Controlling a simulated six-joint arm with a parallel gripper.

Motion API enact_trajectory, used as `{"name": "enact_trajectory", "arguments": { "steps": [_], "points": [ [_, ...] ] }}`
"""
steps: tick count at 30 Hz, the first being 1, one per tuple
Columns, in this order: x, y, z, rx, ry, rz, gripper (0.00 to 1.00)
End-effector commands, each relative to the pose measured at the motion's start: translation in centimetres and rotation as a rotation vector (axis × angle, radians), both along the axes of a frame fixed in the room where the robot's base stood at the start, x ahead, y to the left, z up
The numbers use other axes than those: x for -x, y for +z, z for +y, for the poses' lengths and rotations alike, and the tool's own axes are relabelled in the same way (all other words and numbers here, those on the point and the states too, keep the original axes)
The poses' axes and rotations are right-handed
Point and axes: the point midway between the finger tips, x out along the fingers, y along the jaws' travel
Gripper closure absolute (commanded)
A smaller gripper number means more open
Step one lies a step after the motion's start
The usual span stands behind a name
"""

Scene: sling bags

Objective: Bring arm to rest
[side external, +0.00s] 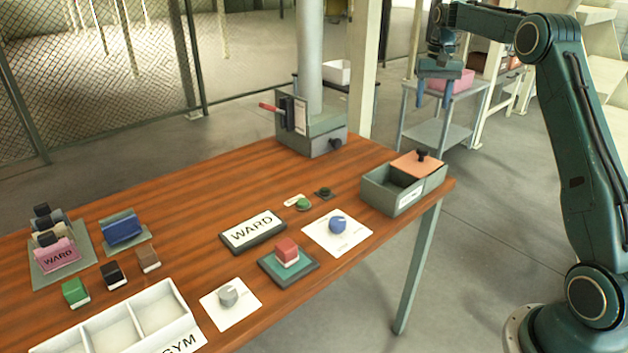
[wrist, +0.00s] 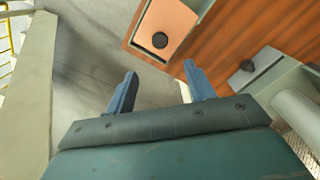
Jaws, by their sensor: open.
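My gripper (side external: 434,98) hangs with its blue fingers pointing down, above the floor beyond the table's right end. The wooden table (side external: 190,207) stands to the left of my arm. In the wrist view my gripper (wrist: 160,90) has its two blue fingers apart, with only bare floor between them. It is open and empty, and it touches nothing that I can see.
A grey box with an orange lid (side external: 417,164) and black knob sits at the table's right end. A grey device with a red lever and a pipe (side external: 312,132) stands at the back edge. Bags, blocks, dials and a white tray (side external: 118,325) occupy the table's front and left.

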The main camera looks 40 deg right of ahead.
Motion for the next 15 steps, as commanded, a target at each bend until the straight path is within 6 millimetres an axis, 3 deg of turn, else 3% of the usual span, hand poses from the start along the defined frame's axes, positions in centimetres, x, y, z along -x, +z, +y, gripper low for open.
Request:
{"name": "enact_trajectory", "arguments": {
  "steps": [8,15],
  "points": [
    [0.2,1.0,1.2,0.007,0.022,-0.011,0.46],
    [1.1,4.1,5.4,0.033,0.095,-0.051,0.46]
  ]
}}
